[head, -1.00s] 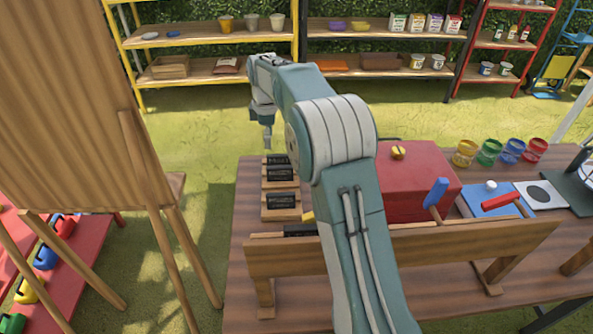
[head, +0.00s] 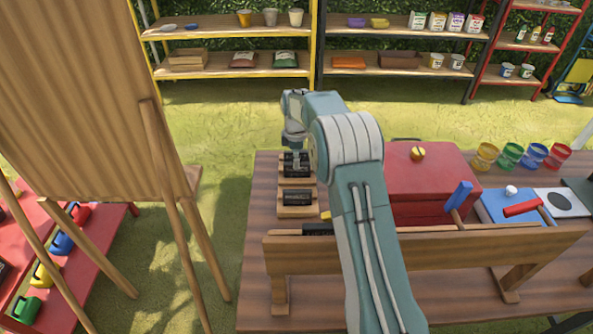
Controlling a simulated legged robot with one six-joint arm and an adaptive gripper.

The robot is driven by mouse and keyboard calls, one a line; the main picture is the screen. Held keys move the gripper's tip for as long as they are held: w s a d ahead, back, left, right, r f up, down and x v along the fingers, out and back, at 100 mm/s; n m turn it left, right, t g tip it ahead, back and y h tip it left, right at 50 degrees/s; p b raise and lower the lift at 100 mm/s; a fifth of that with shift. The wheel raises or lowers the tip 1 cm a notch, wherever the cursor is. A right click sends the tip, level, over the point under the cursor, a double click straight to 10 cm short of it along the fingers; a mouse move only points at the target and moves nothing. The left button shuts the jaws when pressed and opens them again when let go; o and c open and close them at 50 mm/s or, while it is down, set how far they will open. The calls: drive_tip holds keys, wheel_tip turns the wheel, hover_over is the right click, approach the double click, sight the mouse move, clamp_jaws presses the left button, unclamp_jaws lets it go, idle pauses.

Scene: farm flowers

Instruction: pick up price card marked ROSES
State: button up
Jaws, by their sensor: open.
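Several small black price cards stand in light wooden holders at the left end of the brown table. One card (head: 298,197) is nearest in the row, with others (head: 296,170) behind it toward the far edge. Their lettering is too small to read, so I cannot tell which says ROSES. My gripper (head: 295,146) points down over the far end of this row. Its fingers are small and partly merge with the far card, so contact cannot be told. It is open, with nothing seen held.
A wooden rail (head: 420,249) runs along the table's near side, with a black item (head: 317,229) behind it. A red box (head: 425,175) stands right of my arm. Coloured jars (head: 511,155) stand farther right. A wooden easel (head: 95,100) stands left of the table.

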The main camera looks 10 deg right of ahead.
wheel_tip(320, 180, down, 2)
drive_tip(key=shift+d+f, duration=0.1)
drive_tip(key=shift+f, duration=0.15)
clamp_jaws()
drive_tip(key=shift+r, duration=0.1)
drive_tip(key=shift+r, duration=0.2)
drive_tip(key=r, duration=0.3)
drive_tip(key=shift+s+r, duration=0.1)
drive_tip(key=shift+s, duration=0.1)
drive_tip(key=s+d+r, duration=0.2)
drive_tip(key=s+r, duration=0.7)
drive_tip(key=s, duration=0.4)
drive_tip(key=shift+s+r, duration=0.15)
drive_tip(key=shift+s, duration=0.1)
